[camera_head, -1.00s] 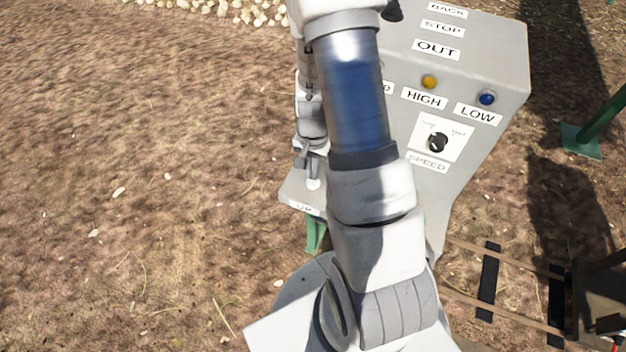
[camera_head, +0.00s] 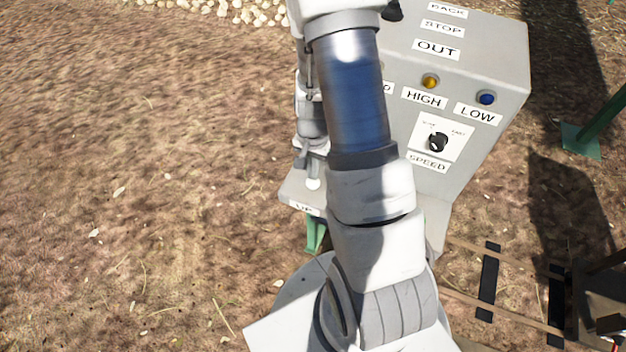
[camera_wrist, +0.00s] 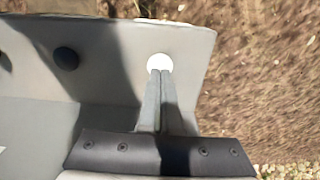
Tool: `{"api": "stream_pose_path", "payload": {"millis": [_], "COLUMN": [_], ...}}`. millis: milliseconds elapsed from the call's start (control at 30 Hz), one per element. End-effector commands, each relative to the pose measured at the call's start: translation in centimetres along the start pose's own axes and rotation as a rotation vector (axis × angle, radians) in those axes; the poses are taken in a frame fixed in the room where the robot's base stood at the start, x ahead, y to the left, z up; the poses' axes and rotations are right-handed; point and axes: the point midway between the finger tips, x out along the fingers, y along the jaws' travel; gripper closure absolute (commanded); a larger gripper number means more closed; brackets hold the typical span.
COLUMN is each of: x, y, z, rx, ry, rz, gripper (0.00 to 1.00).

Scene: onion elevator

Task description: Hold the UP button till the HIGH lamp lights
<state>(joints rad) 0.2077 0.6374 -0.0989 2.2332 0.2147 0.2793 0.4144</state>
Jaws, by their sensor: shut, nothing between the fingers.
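The grey control box (camera_head: 500,60) stands right of my arm. The white button (camera_head: 312,184) sits on its low ledge, above the partly visible UP label (camera_head: 304,208). My gripper (camera_head: 312,171) is shut and empty, pointing down at the white button. In the wrist view the fingertips (camera_wrist: 160,74) overlap the edge of the white button (camera_wrist: 159,61); whether they press it I cannot tell. The HIGH lamp (camera_head: 430,82) is amber and looks unlit. The LOW lamp (camera_head: 487,98) is dark blue.
A black button (camera_wrist: 66,59) is on the same ledge in the wrist view. The SPEED knob (camera_head: 438,142) is on the box's front. My arm hides part of the panel. Rails (camera_head: 488,282) lie at lower right; open ground is at left.

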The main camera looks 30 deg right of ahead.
Motion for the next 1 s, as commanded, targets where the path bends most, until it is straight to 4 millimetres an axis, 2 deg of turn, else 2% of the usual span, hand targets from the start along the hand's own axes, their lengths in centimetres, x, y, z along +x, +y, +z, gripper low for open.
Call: {"api": "stream_pose_path", "payload": {"millis": [733, 1000], "x": [2.3, 2.1], "y": [0.0, 0.0], "z": [0.0, 0.0], "rx": [0.0, 0.0], "ry": [0.0, 0.0], "rz": [0.0, 0.0], "gripper": [1.0, 1.0]}}
